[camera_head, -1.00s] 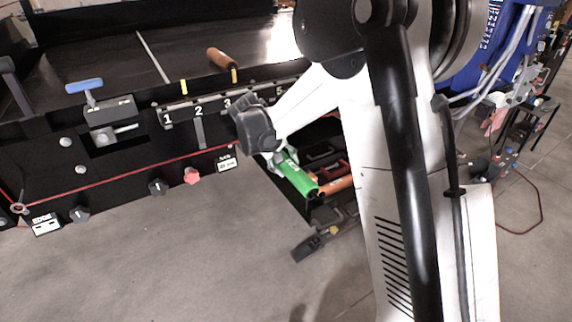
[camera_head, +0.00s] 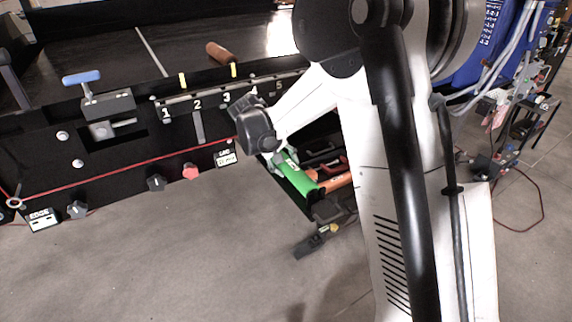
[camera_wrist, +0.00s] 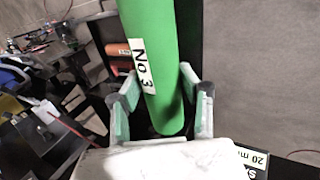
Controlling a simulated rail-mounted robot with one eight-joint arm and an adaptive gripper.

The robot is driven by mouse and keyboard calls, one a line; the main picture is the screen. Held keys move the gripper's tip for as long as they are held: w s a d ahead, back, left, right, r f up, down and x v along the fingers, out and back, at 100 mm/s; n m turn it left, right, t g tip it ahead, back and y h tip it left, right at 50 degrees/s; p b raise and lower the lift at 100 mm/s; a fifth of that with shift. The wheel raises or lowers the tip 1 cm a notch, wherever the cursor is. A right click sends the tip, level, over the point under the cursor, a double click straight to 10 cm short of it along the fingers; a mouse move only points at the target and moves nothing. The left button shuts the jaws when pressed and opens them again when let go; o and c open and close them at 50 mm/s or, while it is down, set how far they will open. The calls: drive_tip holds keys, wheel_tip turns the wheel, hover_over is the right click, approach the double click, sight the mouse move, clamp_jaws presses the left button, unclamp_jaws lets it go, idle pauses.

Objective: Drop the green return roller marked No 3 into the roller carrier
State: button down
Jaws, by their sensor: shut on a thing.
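The green return roller (camera_head: 297,176) is tilted in the head view, its near end pointing down and right. In the wrist view the roller (camera_wrist: 150,50) runs up from between the fingers, with its white No 3 label readable. My gripper (camera_wrist: 158,80) is shut on it, with one finger on each side. In the head view my gripper (camera_head: 277,160) is partly hidden by my own wrist. A black open holder (camera_head: 318,208), seemingly the roller carrier, lies beneath and beside the roller, holding orange pieces (camera_head: 337,181). My arm and the roller hide part of it; I cannot tell whether they touch.
The black conveyor panel (camera_head: 120,165) with numbered marks, knobs and a red cord stands at left. A brown roller (camera_head: 220,53) lies on the belt. A dark clamp-like part (camera_head: 312,243) sits low by the holder. Grey floor is clear in front.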

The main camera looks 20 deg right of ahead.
drive_tip(key=c, duration=1)
unclamp_jaws()
drive_tip(key=v, duration=1.2)
